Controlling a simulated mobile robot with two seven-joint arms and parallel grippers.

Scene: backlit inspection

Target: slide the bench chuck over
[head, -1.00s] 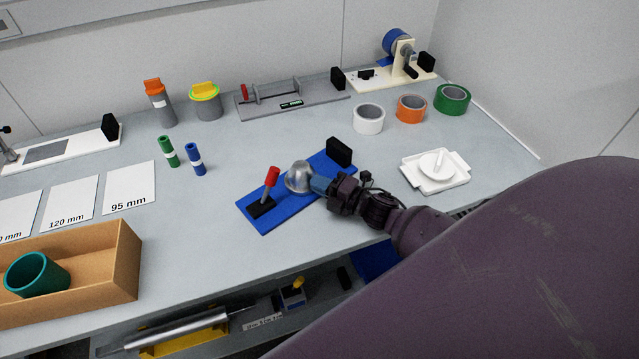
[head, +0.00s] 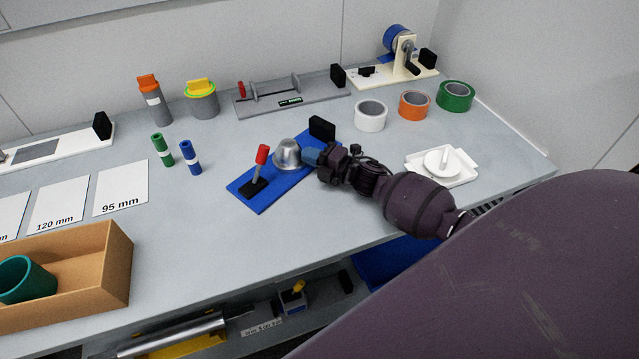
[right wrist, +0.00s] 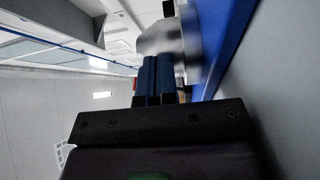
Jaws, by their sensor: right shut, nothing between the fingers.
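The bench chuck is a blue base plate (head: 276,188) with a silver rounded chuck (head: 287,153), a red-handled lever (head: 262,156) at its near left end and a black block (head: 321,128) at its far right end. It lies on the middle of the bench. My right gripper (head: 312,157) is shut and empty, its blue fingertips at the right side of the silver chuck. In the right wrist view the shut fingers (right wrist: 159,72) point at the blurred silver chuck (right wrist: 160,38), touching or nearly so. The blue plate (right wrist: 228,40) runs alongside. My left gripper is not in view.
A white tray (head: 468,177) stands right of my right arm. Tape rolls (head: 371,116) and a grey fixture (head: 300,103) stand behind the chuck. Green and blue cylinders (head: 190,157) stand to its left. Bare bench lies between and in front.

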